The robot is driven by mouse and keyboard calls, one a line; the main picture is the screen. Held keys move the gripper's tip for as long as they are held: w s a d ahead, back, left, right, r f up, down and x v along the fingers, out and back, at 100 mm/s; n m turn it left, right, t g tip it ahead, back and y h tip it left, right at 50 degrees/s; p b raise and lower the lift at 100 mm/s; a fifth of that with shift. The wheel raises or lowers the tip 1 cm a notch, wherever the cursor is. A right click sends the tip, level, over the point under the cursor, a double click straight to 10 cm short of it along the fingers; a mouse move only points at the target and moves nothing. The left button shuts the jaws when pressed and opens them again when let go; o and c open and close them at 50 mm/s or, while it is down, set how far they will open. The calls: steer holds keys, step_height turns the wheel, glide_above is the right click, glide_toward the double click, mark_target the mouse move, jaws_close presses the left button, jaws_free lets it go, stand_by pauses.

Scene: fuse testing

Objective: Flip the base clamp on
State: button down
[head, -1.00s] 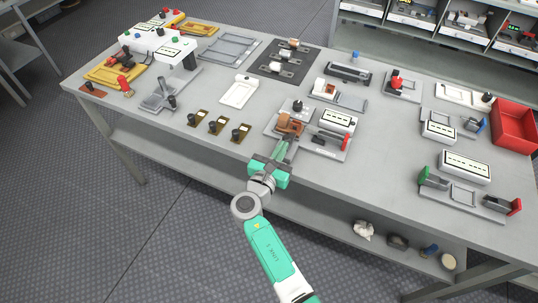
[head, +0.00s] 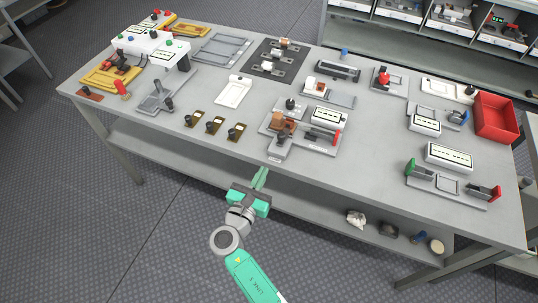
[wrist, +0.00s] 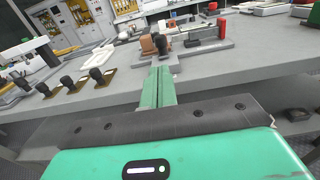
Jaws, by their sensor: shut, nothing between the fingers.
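The test fixture is a grey base plate (head: 318,146) near the table's front edge, in the middle. At its front left stands a grey clamp with a dark knob (head: 281,142), likely the base clamp; it appears upright. A brown block (head: 284,119) sits just behind it. In the wrist view the dark knob (wrist: 163,41) stands beside the brown block (wrist: 147,45). My gripper (head: 262,171) is shut and empty, in front of the table edge and apart from the clamp. Its green fingers (wrist: 158,72) point towards the clamp in the wrist view.
A white display box (head: 329,116) and a red-handled clamp (head: 337,137) share the fixture. Several brown plates with dark knobs (head: 214,126) lie to its left. A white tray (head: 233,91) is behind them. The table top to the fixture's right (head: 375,140) is clear.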

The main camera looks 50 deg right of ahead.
steer(key=shift+v, duration=1.35)
steer(key=w+a+r+m+t+y, duration=0.3)
steer(key=a+r+m, duration=0.25)
steer(key=r, duration=0.55)
steer(key=w+a+r+m+t+y, duration=0.2)
steer(key=a+r+m+t, duration=0.3)
steer(key=r, duration=0.6)
steer(key=w+a+r+m+t+y, duration=0.25)
steer(key=a+r+m, duration=0.35)
steer(key=r, duration=0.5)
steer(key=s+a+r+m+t+y, duration=0.3)
steer(key=s+a+r+t+y, duration=0.25)
steer(key=r, duration=0.55)
steer(key=s+a+r+m+t+y, duration=0.2)
steer(key=s+a+r+t+y, duration=0.15)
steer(key=s+a+r, duration=0.5)
step_height(320, 180, up, 33)
steer(key=p, duration=3)
steer(key=shift+s+d+g+y+p, duration=0.3)
steer(key=shift+d+g+y+p, duration=0.05)
steer(key=shift+d+y+p, duration=0.1)
